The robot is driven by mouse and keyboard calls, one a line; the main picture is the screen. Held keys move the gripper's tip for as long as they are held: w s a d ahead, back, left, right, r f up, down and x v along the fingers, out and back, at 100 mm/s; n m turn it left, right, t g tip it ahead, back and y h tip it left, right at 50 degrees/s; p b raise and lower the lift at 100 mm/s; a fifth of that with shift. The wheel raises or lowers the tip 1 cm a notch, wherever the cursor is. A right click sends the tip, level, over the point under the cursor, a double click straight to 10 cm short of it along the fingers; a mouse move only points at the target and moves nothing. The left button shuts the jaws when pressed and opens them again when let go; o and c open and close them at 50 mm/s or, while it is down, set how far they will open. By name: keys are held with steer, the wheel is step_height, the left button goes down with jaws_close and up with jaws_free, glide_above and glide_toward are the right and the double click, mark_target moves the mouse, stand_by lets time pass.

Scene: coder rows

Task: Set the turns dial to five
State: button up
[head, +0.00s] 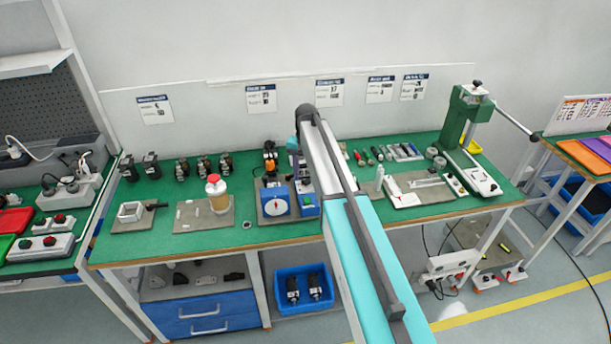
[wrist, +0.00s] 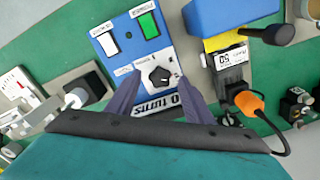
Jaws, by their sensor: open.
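The turns dial (wrist: 159,76) is a dark knob on the white lower part of a blue control box (wrist: 138,49), labelled with the word TURNS seen upside down. In the wrist view my gripper (wrist: 160,82) is open, one finger on each side of the dial. I cannot tell whether the fingers touch it. The knob's pointer setting is too small to read. In the head view the blue box (head: 308,207) shows partly beside my arm, which hides the dial and my gripper.
The box also bears a white rocker (wrist: 107,42) and a green rocker (wrist: 148,24). A blue machine with a round white face (head: 275,201) stands close on its left in the head view. A bottle (head: 217,192) and a green press (head: 468,120) stand farther off.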

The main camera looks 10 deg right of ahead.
steer(key=shift+f, duration=0.55)
steer(key=c, duration=1)
steer(key=shift+c, duration=0.2)
